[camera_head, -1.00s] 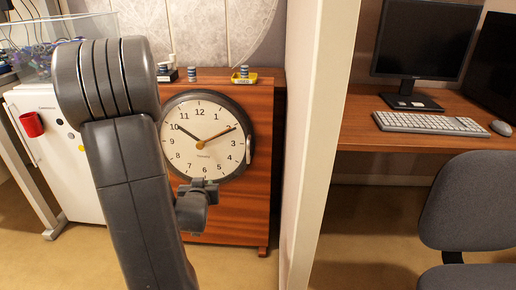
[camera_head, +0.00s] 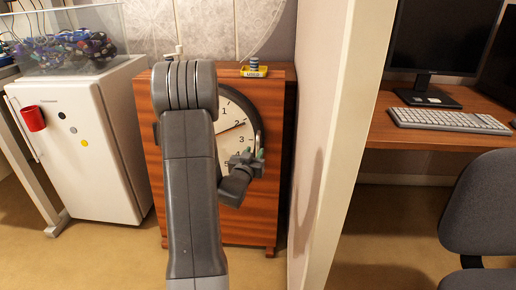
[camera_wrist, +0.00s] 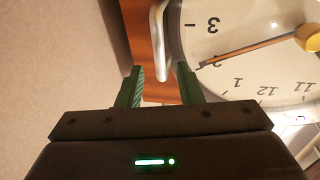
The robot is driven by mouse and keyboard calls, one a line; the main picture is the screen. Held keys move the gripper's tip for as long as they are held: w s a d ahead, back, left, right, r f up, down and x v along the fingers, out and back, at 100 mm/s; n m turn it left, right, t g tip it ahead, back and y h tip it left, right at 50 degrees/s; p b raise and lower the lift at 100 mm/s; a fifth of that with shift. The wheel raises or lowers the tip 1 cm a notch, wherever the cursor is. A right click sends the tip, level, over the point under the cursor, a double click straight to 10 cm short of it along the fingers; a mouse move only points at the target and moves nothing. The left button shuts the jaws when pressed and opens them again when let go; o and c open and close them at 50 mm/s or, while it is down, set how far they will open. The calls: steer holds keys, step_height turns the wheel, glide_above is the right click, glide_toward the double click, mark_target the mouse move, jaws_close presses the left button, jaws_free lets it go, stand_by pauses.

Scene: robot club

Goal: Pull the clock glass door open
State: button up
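The round clock (camera_head: 229,108) has a white face, a dark rim and a glass front, set in a wooden cabinet. It is partly hidden behind my arm in the head view. The door looks shut against the face. A pale metal handle (camera_wrist: 160,45) stands at the right rim in the head view. In the wrist view it runs down toward the gap between my green fingertips. My gripper (camera_wrist: 158,76) is open, with one finger on each side of the handle's line. I cannot tell whether the fingers touch it. In the head view my gripper (camera_head: 252,158) is at the clock's right edge.
A wall partition (camera_head: 325,150) stands close to the right of the wooden cabinet (camera_head: 255,225). A yellow tray (camera_head: 254,73) sits on top. A white fridge (camera_head: 85,150) with a red mug (camera_head: 32,118) is left. A desk and chair (camera_head: 470,220) are right.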

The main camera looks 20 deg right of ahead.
mark_target(257, 147)
steer(key=shift+b+x, duration=0.3)
steer(key=shift+x, duration=2.3)
jaws_close()
